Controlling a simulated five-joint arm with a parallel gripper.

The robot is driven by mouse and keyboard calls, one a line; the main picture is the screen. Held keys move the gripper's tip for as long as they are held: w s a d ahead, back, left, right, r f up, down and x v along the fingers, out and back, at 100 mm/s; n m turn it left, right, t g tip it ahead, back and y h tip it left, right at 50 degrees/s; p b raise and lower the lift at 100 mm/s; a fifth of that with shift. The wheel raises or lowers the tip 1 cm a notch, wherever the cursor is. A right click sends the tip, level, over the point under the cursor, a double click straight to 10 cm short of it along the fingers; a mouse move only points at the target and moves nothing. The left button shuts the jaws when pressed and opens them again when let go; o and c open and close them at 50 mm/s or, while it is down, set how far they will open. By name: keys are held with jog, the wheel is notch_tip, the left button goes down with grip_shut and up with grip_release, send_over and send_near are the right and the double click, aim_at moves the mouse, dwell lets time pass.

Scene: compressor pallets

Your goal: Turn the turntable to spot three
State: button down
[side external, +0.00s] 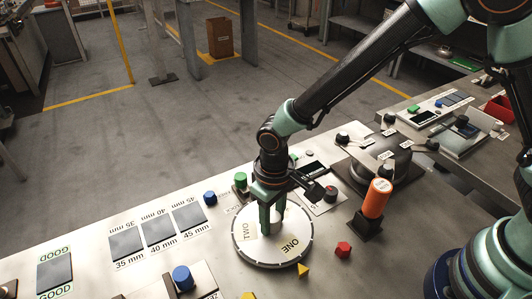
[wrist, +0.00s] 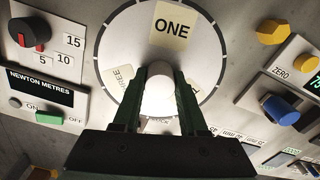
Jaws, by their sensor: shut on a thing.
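The turntable (side external: 250,253) is a white round disc with a dark-marked rim, set in the bench panel. It also shows in the wrist view (wrist: 215,50). A pale round knob (wrist: 158,92) stands at its middle. My gripper (side external: 271,228) reaches down over the disc, its two green fingers shut on the knob from both sides. The ONE label (side external: 291,247) faces the yellow triangle (side external: 303,269) just outside the rim. The TWO label (side external: 247,230) is at the disc's left in the side view. In the wrist view, a partly hidden label ending in REE (wrist: 121,80) shows left of my fingers.
An orange cylinder (side external: 377,198) stands upright in a dark holder right of the disc. A red knob (side external: 343,249) lies in front of it. A dial (wrist: 30,32), a blue knob (wrist: 280,108) and a green button (wrist: 52,118) surround the turntable.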

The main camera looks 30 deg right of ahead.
jog(key=n, duration=1.3)
jog(key=shift+r+n, duration=0.1)
jog(key=shift+n, duration=0.2)
jog(key=n, duration=1.3)
jog(key=shift+n, duration=0.3)
jog(key=n, duration=0.4)
jog(key=shift+n, duration=2.7)
